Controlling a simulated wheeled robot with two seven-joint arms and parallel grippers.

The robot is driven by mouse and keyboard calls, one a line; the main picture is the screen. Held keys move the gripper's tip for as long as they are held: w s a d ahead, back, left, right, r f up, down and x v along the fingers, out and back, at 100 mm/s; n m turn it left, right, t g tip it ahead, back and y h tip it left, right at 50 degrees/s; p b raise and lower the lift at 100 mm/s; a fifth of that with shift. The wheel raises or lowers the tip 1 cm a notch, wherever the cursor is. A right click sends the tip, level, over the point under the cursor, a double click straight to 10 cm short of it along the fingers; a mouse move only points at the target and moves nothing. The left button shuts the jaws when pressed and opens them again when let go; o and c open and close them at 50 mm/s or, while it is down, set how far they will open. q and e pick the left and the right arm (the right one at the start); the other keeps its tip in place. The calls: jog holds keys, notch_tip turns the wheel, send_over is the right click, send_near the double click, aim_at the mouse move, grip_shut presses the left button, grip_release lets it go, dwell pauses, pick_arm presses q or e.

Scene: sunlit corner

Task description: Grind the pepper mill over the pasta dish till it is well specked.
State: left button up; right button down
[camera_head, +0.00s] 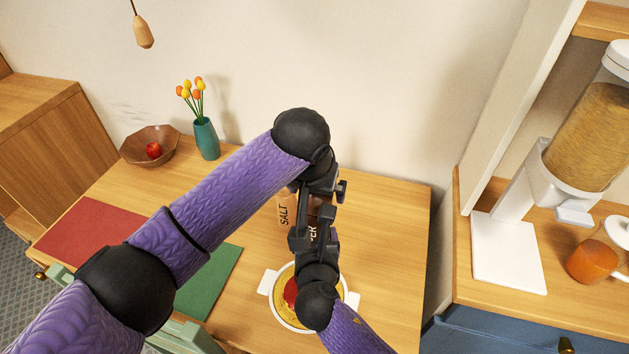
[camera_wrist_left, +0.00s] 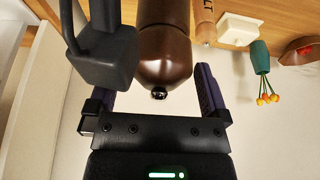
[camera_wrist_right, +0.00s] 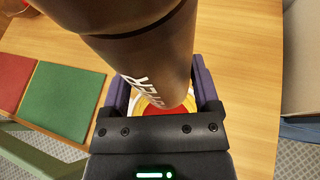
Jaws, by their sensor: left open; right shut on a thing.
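The dark brown pepper mill (camera_head: 313,232) is mostly hidden behind my grippers in the head view. My right gripper (camera_head: 316,242) is shut on its lettered body, which fills the upper part of the right wrist view (camera_wrist_right: 150,65). My left gripper (camera_head: 323,196) is open at the mill's top. In the left wrist view, the mill's rounded head and small metal knob (camera_wrist_left: 160,70) lie between the spread fingers; contact cannot be told. The pasta dish (camera_head: 284,317), white-handled with yellow pasta and red sauce, is below, partly covered by my right arm. Pepper specks cannot be made out.
A light wooden salt mill (camera_head: 284,212) stands close behind my grippers. A teal vase of tulips (camera_head: 206,139) and a bowl with a red fruit (camera_head: 134,145) are at the back left. Red (camera_head: 89,237) and green (camera_head: 208,281) mats lie left. The table's right side is clear.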

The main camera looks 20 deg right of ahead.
pick_arm(q)
jog(key=v, duration=1.1)
jog(key=shift+r, duration=0.15)
